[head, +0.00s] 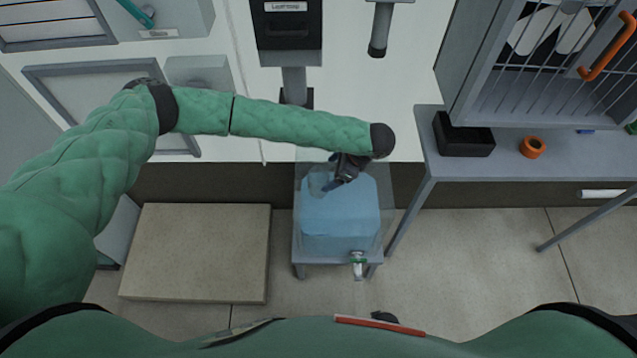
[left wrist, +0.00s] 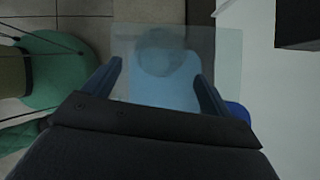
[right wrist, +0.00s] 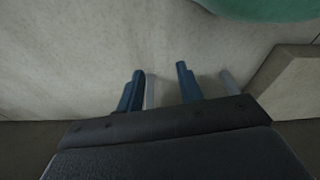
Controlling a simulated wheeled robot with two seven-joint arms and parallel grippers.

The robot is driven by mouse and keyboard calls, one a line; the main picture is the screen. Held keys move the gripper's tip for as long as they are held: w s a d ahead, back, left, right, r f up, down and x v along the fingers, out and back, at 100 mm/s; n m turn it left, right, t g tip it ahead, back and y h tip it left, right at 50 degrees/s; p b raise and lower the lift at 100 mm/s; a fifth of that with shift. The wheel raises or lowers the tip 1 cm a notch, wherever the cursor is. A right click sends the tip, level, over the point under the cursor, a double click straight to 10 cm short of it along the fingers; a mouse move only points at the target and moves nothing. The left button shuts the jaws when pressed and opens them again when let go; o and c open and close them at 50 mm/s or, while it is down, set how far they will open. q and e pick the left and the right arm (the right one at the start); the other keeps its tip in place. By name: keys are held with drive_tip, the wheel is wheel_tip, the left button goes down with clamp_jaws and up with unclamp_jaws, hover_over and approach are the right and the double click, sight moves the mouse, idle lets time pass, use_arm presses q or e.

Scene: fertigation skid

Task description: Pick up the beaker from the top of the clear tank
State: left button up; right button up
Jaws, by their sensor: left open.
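The clear tank (head: 340,218), holding blue liquid, stands on a small grey stand, with a tap low on its front. A faint, see-through beaker (head: 319,183) shows on the tank's top, just left of my left gripper (head: 332,184). In the left wrist view the beaker (left wrist: 160,50) is a dim round shape just beyond and between the fingertips of my left gripper (left wrist: 158,72). That gripper is open and the beaker is not clasped. My right gripper (right wrist: 158,72) is open and empty, seen only in the right wrist view, facing a pale surface.
A white counter (head: 400,110) lies behind the tank, with a labelled dark device (head: 287,30) on it. A grey table (head: 560,160) at the right bears a black tray (head: 463,137) and an orange ring (head: 532,147). A beige platform (head: 197,250) is on the floor left of the tank.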

sight(319, 182)
use_arm(q)
drive_tip(key=shift+p+x, duration=0.4)
drive_tip(key=shift+x, duration=0.65)
drive_tip(key=shift+a+f, duration=0.25)
drive_tip(key=p+x, duration=0.3)
drive_tip(key=x, duration=0.1)
drive_tip(key=shift+s+f, duration=0.1)
drive_tip(key=shift+s, duration=0.05)
drive_tip(key=shift+a+f, duration=0.15)
drive_tip(key=shift+f, duration=0.25)
drive_tip(key=c, duration=1)
drive_tip(key=shift+c, duration=0.2)
use_arm(e)
drive_tip(key=s+d+f, duration=0.3)
drive_tip(key=s+f, duration=0.1)
drive_tip(key=s, duration=0.2)
drive_tip(key=shift+s+f, duration=0.25)
drive_tip(key=shift+f, duration=0.1)
